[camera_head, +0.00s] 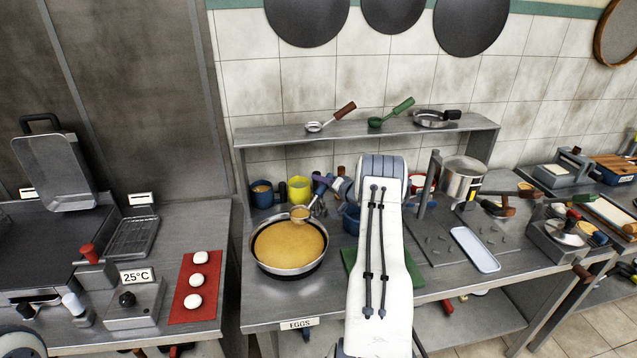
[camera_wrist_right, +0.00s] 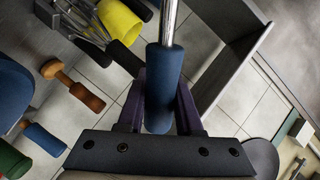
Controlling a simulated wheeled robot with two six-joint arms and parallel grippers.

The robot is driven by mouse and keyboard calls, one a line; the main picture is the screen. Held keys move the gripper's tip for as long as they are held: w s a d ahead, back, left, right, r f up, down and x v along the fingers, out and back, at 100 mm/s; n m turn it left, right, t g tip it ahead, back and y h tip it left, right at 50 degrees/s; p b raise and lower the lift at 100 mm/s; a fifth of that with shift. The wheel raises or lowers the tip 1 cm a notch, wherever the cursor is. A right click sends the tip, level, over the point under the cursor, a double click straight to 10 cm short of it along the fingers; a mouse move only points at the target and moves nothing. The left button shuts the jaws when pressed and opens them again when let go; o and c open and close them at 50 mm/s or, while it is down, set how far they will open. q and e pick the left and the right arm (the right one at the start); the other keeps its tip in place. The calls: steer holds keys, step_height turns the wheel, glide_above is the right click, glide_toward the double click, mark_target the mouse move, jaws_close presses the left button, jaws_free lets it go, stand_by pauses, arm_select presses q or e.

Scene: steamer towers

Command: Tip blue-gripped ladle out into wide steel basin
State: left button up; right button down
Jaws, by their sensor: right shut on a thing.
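The wide steel basin (camera_head: 290,271) stands on the counter, full of yellow-brown batter nearly to the rim. The ladle (camera_head: 300,214) has its small steel bowl over the back part of the basin, with batter-coloured content showing in it. Whether the bowl touches the batter is hard to tell. My right gripper (camera_head: 325,186) is up behind the basin, to the right of the bowl. In the right wrist view its purple fingers are shut on the ladle's blue grip (camera_wrist_right: 163,85), and the steel shaft runs out of the top. My left gripper is in neither view.
A blue cup (camera_head: 262,196) and a yellow cup (camera_head: 299,190) stand behind the basin. A shelf (camera_head: 365,130) above holds a brown-handled ladle (camera_head: 330,118) and a green one (camera_head: 390,113). A red mat (camera_head: 190,312) with white balls lies left. A steel pot (camera_head: 461,182) stands right.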

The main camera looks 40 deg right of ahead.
steer(key=shift+f+b, duration=1.1)
steer(key=shift+f, duration=0.35)
steer(key=a+r+n+t+h+b, duration=0.1)
steer(key=a+r+n+h+b, duration=0.1)
steer(key=a+r+n, duration=0.5)
steer(key=shift+s+a+r+t+b, duration=0.3)
steer(key=shift+r+b, duration=0.4)
steer(key=shift+r, duration=0.15)
steer(key=shift+a+r+n+b, duration=0.2)
steer(key=shift+a+n+b, duration=0.35)
steer(key=shift+b, duration=0.2)
steer(key=shift+a+r+n+b, duration=0.15)
steer(key=shift+a+n+b, duration=0.35)
steer(key=shift+b, duration=0.25)
